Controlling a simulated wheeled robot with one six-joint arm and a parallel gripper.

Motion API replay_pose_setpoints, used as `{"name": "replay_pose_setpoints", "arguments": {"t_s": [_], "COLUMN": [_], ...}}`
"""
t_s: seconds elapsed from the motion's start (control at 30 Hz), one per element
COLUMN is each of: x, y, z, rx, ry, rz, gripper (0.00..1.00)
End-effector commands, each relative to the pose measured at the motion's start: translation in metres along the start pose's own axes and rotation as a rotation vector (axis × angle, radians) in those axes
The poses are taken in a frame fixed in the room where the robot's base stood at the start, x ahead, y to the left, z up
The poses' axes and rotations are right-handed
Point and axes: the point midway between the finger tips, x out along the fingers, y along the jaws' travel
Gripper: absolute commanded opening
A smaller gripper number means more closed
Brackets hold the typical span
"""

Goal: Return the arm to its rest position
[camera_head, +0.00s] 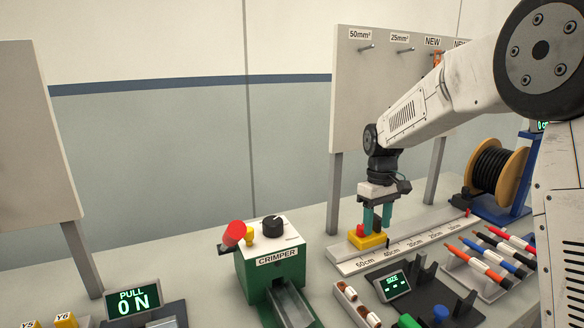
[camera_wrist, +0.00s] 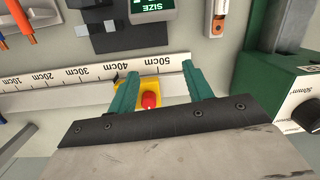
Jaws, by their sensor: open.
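My gripper (camera_head: 377,225) points down over the measuring rail (camera_head: 345,268) and its teal fingers are apart. In the wrist view the fingers of my gripper (camera_wrist: 160,76) stand on either side of a yellow block (camera_wrist: 149,84) with a red knob (camera_wrist: 149,100). The yellow block (camera_head: 367,239) sits on the rail near the 50cm and 40cm marks. I cannot tell whether the fingers touch it. My arm (camera_head: 425,104) reaches in from the right, its upper part in front of the board.
A green crimper (camera_head: 272,265) stands left of the rail. A size display (camera_head: 393,286) and several coloured cables (camera_head: 483,258) lie in front. A cable spool (camera_head: 490,168) stands at the right. A pegboard (camera_head: 357,90) rises behind. A pull tester display (camera_head: 132,300) is at the lower left.

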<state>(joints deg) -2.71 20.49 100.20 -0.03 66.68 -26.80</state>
Motion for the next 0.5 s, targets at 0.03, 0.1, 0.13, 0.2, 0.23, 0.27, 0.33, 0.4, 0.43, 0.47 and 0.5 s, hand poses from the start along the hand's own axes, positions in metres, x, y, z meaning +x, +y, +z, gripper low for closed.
{"name": "replay_pose_setpoints", "arguments": {"t_s": [0.03,0.1,0.13,0.2,0.23,0.27,0.33,0.4,0.43,0.47,0.5], "x": [-0.006,-0.013,-0.016,-0.024,-0.026,-0.029,-0.033,-0.036,-0.037,-0.037,-0.037], "y": [-0.009,-0.020,-0.026,-0.039,-0.045,-0.051,-0.064,-0.078,-0.083,-0.089,-0.096], "z": [0.019,0.045,0.057,0.086,0.098,0.111,0.140,0.168,0.180,0.191,0.206], "rx": [0.037,0.095,0.121,0.179,0.204,0.227,0.281,0.328,0.348,0.366,0.389], "ry": [-0.005,-0.011,-0.012,-0.012,-0.011,-0.010,-0.006,0.001,0.005,0.009,0.016], "rz": [-0.002,-0.005,-0.005,-0.005,-0.005,-0.004,-0.003,-0.001,0.000,0.002,0.004], "gripper": [0.51,0.51,0.51,0.51,0.51,0.51,0.51,0.51,0.51,0.51,0.51]}}
